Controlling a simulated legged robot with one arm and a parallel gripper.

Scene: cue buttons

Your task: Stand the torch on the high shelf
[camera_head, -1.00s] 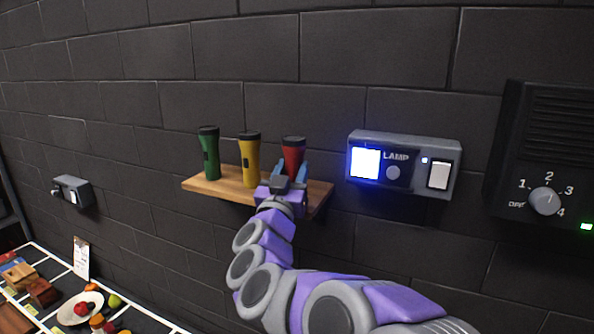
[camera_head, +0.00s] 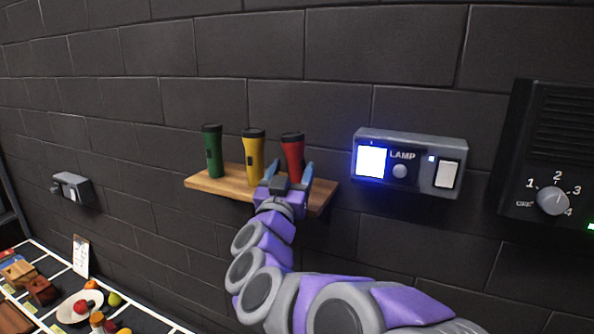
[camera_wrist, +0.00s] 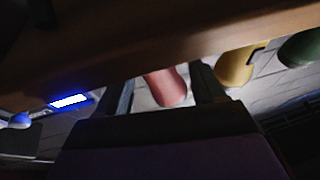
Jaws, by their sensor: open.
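The red torch (camera_head: 292,152) has its black cap up and stands at the right part of the wooden shelf (camera_head: 230,181). It looks roughly upright, perhaps slightly tilted; its lower end is hidden behind my gripper. My gripper (camera_head: 288,175) is open in front of it, with one finger on each side. In the wrist view the red torch (camera_wrist: 166,86) shows between the two parted fingers (camera_wrist: 164,92); I cannot tell whether either finger touches it. A yellow torch (camera_head: 254,158) and a green torch (camera_head: 212,152) stand upright to its left.
A lamp switch box (camera_head: 410,162) with a lit panel is on the wall right of the shelf. A dial unit (camera_head: 552,160) is further right. A small grey box (camera_head: 72,188) is at left. A table (camera_head: 60,262) with food and blocks lies below left.

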